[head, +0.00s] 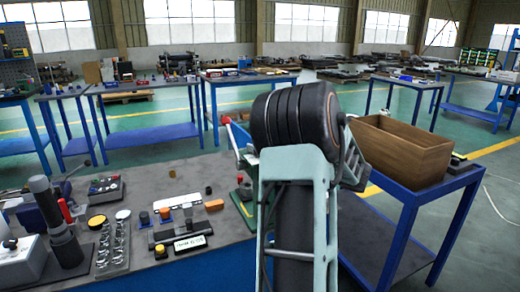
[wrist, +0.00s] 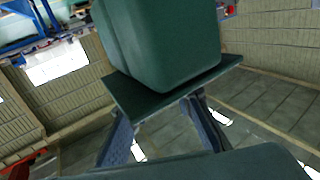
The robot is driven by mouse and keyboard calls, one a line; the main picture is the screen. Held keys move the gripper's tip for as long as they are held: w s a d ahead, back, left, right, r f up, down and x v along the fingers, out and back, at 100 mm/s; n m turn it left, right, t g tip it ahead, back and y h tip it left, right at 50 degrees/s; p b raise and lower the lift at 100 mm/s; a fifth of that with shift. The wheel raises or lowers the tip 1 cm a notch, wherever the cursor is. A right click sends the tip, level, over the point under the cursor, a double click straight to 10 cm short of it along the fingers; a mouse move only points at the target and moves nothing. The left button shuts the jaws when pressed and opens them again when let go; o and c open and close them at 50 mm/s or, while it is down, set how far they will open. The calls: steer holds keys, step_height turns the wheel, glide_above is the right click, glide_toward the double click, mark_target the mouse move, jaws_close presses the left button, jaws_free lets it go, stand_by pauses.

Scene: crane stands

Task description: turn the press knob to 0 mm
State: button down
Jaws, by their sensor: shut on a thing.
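A dark green block with a flat plate (wrist: 165,100) at its near end fills the upper middle of the wrist view. My gripper (wrist: 160,112) has its two fingers apart at the plate's lower edge, shut on this dark green part. I cannot make out a press knob or its 0 mm mark, or whether this part belongs to the press. In the head view my arm hides the gripper and what it holds.
The grey bench (head: 140,200) holds an orange block (head: 214,205), a small label plate (head: 189,243) and a dark upright cylinder (head: 47,205). A wooden crate (head: 405,150) stands on a blue table at the right.

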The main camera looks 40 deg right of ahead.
steer(key=n+g+y+p, duration=0.1)
steer(key=n+y+p, duration=0.1)
steer(key=y, duration=0.1)
steer(key=n+g+y+p, duration=0.1)
steer(key=n+g+y, duration=0.1)
steer(key=shift+r+y+p, duration=0.1)
steer(key=shift+y+p, duration=0.3)
steer(key=n+g+y+p, duration=0.3)
steer(key=shift+f+n+g+y+p, duration=0.25)
steer(key=shift+n+g+y+p, duration=0.05)
steer(key=shift+g+y+p, duration=0.1)
steer(key=shift+a, duration=0.1)
steer(key=c, duration=1.7)
jaws_free()
steer(key=shift+o, duration=0.2)
steer(key=v, duration=1.2)
steer(key=shift+r, duration=0.1)
